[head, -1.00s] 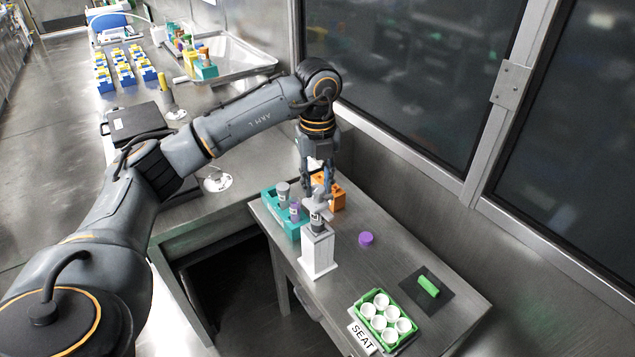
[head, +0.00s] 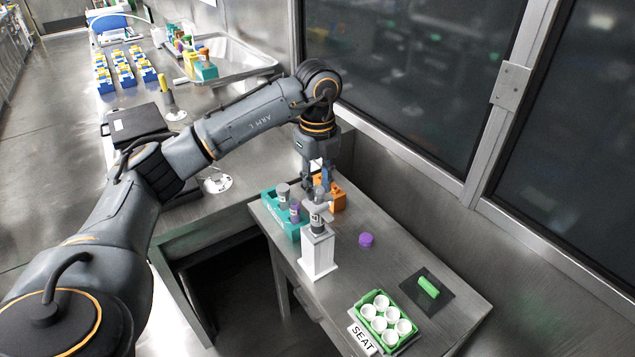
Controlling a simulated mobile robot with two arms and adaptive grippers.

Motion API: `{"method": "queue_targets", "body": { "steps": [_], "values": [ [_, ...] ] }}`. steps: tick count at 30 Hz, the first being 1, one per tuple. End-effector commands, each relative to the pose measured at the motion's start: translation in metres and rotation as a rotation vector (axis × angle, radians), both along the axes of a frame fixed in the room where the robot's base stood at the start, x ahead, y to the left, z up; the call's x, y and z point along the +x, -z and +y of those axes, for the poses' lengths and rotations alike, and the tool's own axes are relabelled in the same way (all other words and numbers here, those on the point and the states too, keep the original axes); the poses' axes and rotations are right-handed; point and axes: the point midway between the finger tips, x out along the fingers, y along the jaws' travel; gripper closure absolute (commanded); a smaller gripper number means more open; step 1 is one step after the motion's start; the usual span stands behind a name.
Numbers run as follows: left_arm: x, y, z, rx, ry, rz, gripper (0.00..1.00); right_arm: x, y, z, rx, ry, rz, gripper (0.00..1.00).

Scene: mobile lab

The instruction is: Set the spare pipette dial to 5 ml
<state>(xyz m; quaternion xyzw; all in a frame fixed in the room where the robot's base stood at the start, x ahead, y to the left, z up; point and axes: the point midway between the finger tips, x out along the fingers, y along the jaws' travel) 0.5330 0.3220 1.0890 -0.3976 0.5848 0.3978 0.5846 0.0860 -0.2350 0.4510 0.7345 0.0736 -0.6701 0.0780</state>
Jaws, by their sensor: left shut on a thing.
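A white upright stand (head: 318,256) is on the near bench and holds a small grey piece with a pale label (head: 317,223). This looks like the spare pipette with its dial, but the dial marks are too small to read. My left gripper (head: 320,193) points down just above the stand, its fingers shut on the grey top of this piece. The fingers partly hide what they hold. My right gripper is out of view.
A teal rack (head: 272,205) with grey and purple-topped items is left of the stand, an orange block (head: 337,196) behind it. A purple cap (head: 366,239), a green tray of white cups (head: 362,301) and a dark mat (head: 414,292) with a green piece (head: 428,287) are to the right.

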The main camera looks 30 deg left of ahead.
Motion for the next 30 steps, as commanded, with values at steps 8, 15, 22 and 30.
{"method": "queue_targets", "body": {
  "steps": [8, 15, 22, 30],
  "values": [
    [0.000, 0.000, 0.000, 0.000, 0.001, 0.000, 0.47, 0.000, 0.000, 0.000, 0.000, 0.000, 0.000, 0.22],
    [0.000, 0.000, 0.000, 0.000, 0.001, 0.000, 0.47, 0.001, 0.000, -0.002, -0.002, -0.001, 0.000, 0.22],
    [0.001, -0.019, 0.000, -0.001, 0.001, -0.004, 0.47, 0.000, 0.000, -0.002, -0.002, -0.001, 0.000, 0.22],
    [0.001, -0.077, 0.000, 0.002, 0.001, -0.007, 0.47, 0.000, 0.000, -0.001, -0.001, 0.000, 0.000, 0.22]
  ]
}}
